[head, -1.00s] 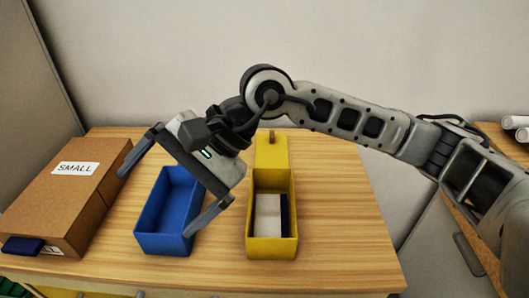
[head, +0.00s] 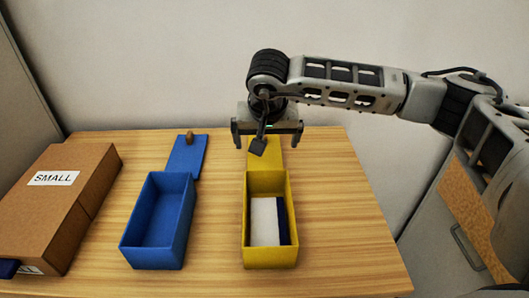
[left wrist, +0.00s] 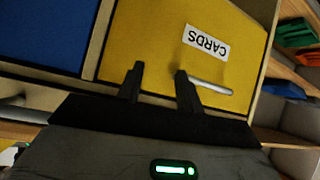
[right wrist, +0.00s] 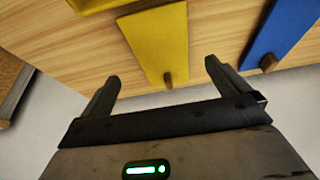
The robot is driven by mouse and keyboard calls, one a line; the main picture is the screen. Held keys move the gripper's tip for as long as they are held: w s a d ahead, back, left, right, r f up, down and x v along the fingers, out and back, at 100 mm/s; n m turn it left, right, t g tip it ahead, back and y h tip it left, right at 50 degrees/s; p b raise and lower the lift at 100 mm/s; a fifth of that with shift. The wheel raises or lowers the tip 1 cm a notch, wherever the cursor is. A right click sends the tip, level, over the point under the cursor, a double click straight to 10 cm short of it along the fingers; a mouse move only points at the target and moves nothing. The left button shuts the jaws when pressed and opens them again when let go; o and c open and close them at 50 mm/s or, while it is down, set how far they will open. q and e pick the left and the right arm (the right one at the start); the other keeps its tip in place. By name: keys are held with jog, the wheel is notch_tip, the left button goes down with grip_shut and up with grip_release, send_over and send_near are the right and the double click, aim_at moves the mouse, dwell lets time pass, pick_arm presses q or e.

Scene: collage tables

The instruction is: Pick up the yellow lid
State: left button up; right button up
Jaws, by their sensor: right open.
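The yellow lid (head: 275,158) lies flat behind the open yellow box (head: 270,258), partly hidden by my right gripper in the head view. My right gripper (head: 267,138) is open and empty above the lid's far end. In the right wrist view, the yellow lid (right wrist: 160,40) with its small brown knob (right wrist: 167,80) shows between the spread fingers (right wrist: 160,78), with no visible contact. My left gripper (left wrist: 160,70) has its fingers a little apart and nothing between them, in front of a yellow drawer front labelled CARDS (left wrist: 185,45).
An open blue box (head: 156,255) stands left of the yellow box, with its blue lid (head: 187,155) behind it. A brown SMALL box (head: 70,200) is at the far left. White and dark blue items (head: 265,220) are in the yellow box. The tabletop right of it is clear.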

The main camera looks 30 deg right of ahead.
aim_at(265, 155)
jog(key=shift+p+x, duration=0.45)
jog(key=shift+x, duration=2.45)
jog(key=shift+a, duration=0.1)
jog(key=c, duration=1.1)
